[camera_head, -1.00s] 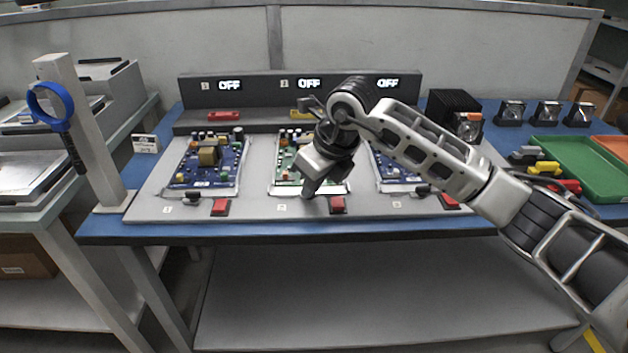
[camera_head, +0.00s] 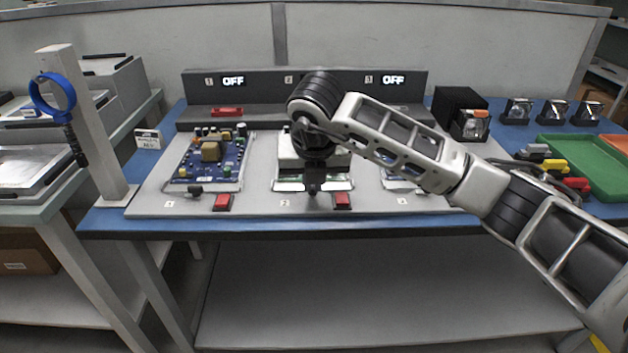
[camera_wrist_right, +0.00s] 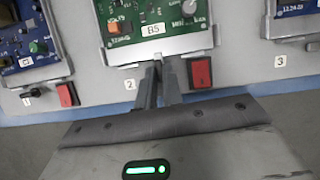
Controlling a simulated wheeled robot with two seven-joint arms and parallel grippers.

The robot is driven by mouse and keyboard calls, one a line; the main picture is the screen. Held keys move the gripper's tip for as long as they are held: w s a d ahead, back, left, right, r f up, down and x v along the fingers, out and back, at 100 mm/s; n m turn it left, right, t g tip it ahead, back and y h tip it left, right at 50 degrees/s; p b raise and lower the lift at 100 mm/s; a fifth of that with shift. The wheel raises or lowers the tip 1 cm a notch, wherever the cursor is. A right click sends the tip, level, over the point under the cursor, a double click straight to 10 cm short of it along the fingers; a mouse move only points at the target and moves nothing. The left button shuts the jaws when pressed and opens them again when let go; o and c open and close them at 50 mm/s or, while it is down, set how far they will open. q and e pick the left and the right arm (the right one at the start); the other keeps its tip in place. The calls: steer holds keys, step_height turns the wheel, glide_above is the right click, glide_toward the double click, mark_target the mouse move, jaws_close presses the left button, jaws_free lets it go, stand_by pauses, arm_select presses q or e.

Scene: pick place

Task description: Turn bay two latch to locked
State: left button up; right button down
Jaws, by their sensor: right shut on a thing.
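Bay two holds a green circuit board (camera_wrist_right: 160,22) labelled B5 in a grey frame. My arm hides most of it in the head view. My right gripper (camera_head: 313,190) points down at the front edge of bay two. In the wrist view its two fingers (camera_wrist_right: 157,68) are close together, shut on the bay two latch, between the "2" label and the red switch (camera_wrist_right: 200,73). The fingers hide the latch, so its turn angle cannot be told. The red switch also shows right of the gripper in the head view (camera_head: 342,200). My left gripper is out of view.
Bay one's black latch (camera_head: 194,189) and red switch (camera_head: 223,202) are to the left. The bay one display (camera_head: 233,81) and bay three display (camera_head: 393,79) read OFF; my arm hides bay two's. A post with a blue ring (camera_head: 52,92) stands left. A green tray (camera_head: 590,165) lies right.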

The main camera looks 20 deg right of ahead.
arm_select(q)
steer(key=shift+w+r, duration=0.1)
arm_select(e)
steer(key=shift+m, duration=0.3)
steer(key=c, duration=1.5)
jaws_free()
steer(key=shift+c, duration=0.2)
arm_select(q)
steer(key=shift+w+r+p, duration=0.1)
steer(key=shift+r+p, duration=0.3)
steer(key=shift+p, duration=0.55)
arm_select(e)
steer(key=v, duration=1.6)
steer(key=shift+a, duration=0.15)
